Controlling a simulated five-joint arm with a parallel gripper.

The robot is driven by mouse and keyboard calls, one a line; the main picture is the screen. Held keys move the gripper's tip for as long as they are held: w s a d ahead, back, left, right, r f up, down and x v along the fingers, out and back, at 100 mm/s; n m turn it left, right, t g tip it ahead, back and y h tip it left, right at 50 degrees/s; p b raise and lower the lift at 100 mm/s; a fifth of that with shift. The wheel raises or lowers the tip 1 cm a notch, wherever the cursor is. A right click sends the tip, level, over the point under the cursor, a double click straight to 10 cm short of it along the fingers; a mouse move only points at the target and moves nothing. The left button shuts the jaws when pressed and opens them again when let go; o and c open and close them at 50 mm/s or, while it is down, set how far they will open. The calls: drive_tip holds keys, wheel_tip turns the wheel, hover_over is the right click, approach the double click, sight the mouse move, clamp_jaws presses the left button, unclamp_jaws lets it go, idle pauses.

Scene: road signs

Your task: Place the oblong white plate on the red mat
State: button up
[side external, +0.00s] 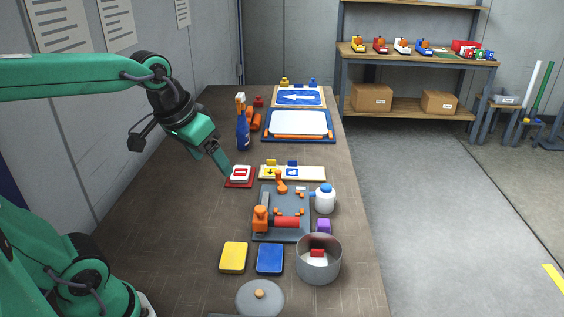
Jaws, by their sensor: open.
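A small white plate (240,171) with a red marking lies on the red mat (232,185), left of the middle of the table. Only the mat's edges show around the plate. My gripper (224,168) is open, with its tips close to the plate's left side. I cannot tell whether they touch it. A longer cream-white board (309,174) with yellow and blue pieces lies just to the right of the mat.
A grey tray (262,228) with orange and red pieces, a white jar (325,198) and a metal pot (318,260) stand nearer right. Yellow (233,257) and blue (270,259) blocks lie in front. The table's left side is clear.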

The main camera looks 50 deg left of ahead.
drive_tip(key=s+d+f+m, duration=0.1)
drive_tip(key=s+d+f, duration=0.1)
drive_tip(key=s, duration=0.3)
drive_tip(key=shift+s+f+t, duration=0.2)
drive_tip(key=shift+f+t, duration=0.2)
drive_tip(key=shift+f, duration=0.1)
idle(0.8)
